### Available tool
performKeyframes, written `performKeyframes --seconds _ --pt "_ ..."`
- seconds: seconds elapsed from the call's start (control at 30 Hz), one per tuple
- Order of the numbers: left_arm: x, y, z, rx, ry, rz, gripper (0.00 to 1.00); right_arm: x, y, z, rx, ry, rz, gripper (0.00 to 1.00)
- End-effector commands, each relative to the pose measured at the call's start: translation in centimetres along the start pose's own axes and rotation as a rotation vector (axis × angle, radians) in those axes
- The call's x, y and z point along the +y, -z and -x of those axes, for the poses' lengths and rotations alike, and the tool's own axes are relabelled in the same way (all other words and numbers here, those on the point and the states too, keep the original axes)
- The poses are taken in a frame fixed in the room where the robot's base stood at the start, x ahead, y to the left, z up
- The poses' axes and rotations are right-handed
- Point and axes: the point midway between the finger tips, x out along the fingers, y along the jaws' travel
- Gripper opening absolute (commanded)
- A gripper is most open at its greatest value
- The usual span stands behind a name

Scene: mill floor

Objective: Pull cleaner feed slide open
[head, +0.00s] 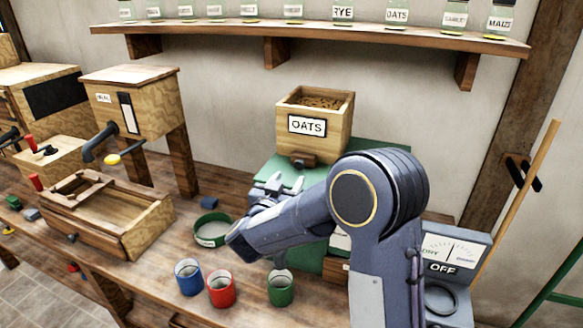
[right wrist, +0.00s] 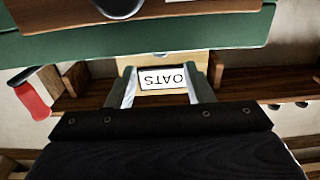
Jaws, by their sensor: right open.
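The wooden feed hopper (head: 300,140) labelled OATS stands on the green cleaner (head: 272,170) and holds grain. A small dark wooden slide handle (head: 304,160) sticks out at the hopper's lower front. My right gripper (head: 275,185) is open and empty, in front of and below the slide handle, apart from it as far as I can see. In the right wrist view the OATS label (right wrist: 163,79) shows upside down between my open fingers. My right arm hides much of the cleaner's front. My left gripper is not in view.
Blue (head: 188,277), red (head: 221,289) and green (head: 281,288) cups stand on the bench, near a round green sieve (head: 211,230). A wooden mill (head: 133,100) and trough (head: 105,215) are at left. A jar shelf (head: 275,37) runs above.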

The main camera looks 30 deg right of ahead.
Motion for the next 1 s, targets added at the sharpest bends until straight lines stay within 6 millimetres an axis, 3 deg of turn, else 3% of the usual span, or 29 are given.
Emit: performKeyframes --seconds 0.2,0.4,0.77,1.0 --pt "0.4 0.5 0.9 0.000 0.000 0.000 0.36 0.1 0.2 -3.7 -0.001 -0.003 0.000 0.47" --pt "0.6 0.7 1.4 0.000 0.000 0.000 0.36 0.1 0.1 -6.0 -0.001 0.000 -0.001 0.47" --pt "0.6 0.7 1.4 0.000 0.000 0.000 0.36 0.0 0.0 -6.6 -0.001 0.003 -0.002 0.47" --pt "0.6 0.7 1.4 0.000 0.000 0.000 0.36 0.0 0.0 -6.6 -0.001 0.003 -0.002 0.16"
